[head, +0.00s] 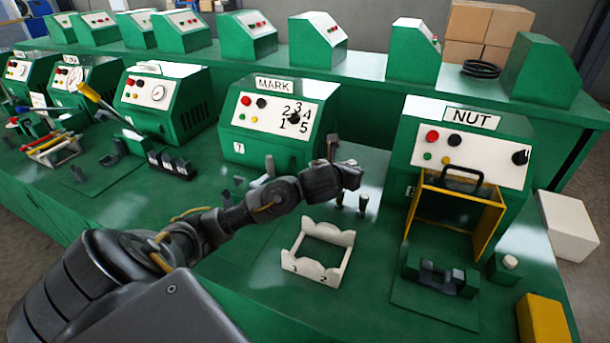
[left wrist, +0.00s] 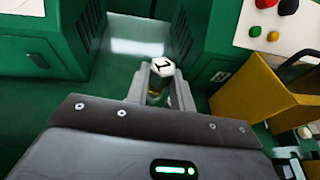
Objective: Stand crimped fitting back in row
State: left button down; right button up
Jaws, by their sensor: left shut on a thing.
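My left gripper (head: 350,201) points down at the table between the MARK and NUT machines. In the left wrist view its two grey fingers (left wrist: 161,88) are shut on a fitting (left wrist: 163,66) with a white top, a dark numeral on it and a brass-coloured part below. No row of standing fittings can be made out clearly. My right gripper is not in view.
A white numbered frame (head: 287,259) lies in front of the gripper. The MARK machine (head: 228,137) is left, the NUT machine (head: 408,140) right, with a yellow guard (head: 489,228). A dark fixture (head: 440,277) and a yellow block (head: 543,322) stand front right. A dark slotted block (head: 172,163) is left.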

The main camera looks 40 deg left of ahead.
pick_arm(q)
jog(key=a+f+p, duration=0.1)
jog(key=a+f, duration=0.2)
jog(key=s+a+f+p, duration=0.1)
jog(key=a+f, duration=0.2)
jog(key=f, duration=0.1)
jog(key=s+a+f+p, duration=0.1)
jog(key=a+f, duration=0.2)
jog(key=a, duration=0.1)
jog(key=shift+s+f, duration=0.15)
jog(key=shift+f, duration=0.35)
jog(key=shift+f, duration=0.2)
jog(key=c, duration=1.2)
grip_release()
